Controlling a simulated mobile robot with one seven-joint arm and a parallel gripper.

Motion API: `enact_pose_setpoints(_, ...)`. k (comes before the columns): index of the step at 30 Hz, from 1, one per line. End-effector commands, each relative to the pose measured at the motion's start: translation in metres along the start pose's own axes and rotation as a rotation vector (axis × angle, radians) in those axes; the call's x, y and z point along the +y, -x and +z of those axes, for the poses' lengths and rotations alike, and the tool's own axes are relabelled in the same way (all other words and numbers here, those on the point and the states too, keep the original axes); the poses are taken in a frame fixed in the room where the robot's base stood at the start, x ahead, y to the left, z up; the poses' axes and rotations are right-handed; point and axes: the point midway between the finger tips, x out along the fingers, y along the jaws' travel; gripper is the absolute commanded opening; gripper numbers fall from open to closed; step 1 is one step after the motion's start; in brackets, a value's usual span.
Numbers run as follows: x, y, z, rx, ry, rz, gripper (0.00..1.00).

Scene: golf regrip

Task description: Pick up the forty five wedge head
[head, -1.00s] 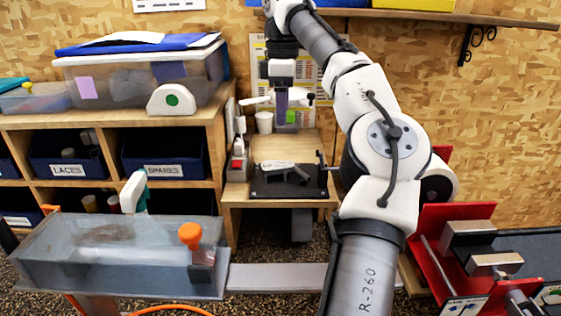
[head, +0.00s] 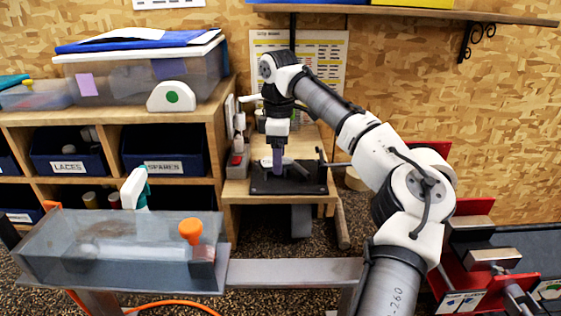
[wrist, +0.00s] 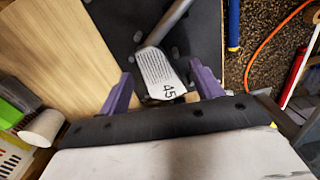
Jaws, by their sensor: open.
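The wedge head (wrist: 158,72), a grey metal club head with grooves and the number 45, lies on a black plate (wrist: 110,22) in the wrist view. A grey rod, likely its neck, runs from it up and right. In the head view the black plate (head: 262,186) sits on a small wooden bench, and my gripper hides much of the head. My gripper (wrist: 164,82) is open, with one purple finger on each side of the number end of the head. It also shows in the head view (head: 278,168), pointing down over the plate. I cannot tell whether the fingers touch the head.
A clear tank (head: 110,250) with an orange-topped item stands at the front left. A red clamp stand (head: 480,250) is at the right. A white cup (wrist: 42,128) stands on the bench near my gripper. A shelf with blue bins (head: 165,150) is at the left.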

Motion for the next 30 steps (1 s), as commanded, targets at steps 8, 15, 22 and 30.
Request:
enact_pose_setpoints(8, 0.0, -0.003, 0.0, 0.0, 0.001, -0.001, 0.62)
enact_pose_setpoints(15, 0.0, -0.003, 0.0, 0.0, 0.001, -0.001, 0.31)
enact_pose_setpoints(22, 0.0, -0.002, 0.0, 0.0, 0.001, 0.0, 0.17)
enact_pose_setpoints(30, 0.0, 0.015, -0.001, 0.003, 0.0, 0.003, 0.17)
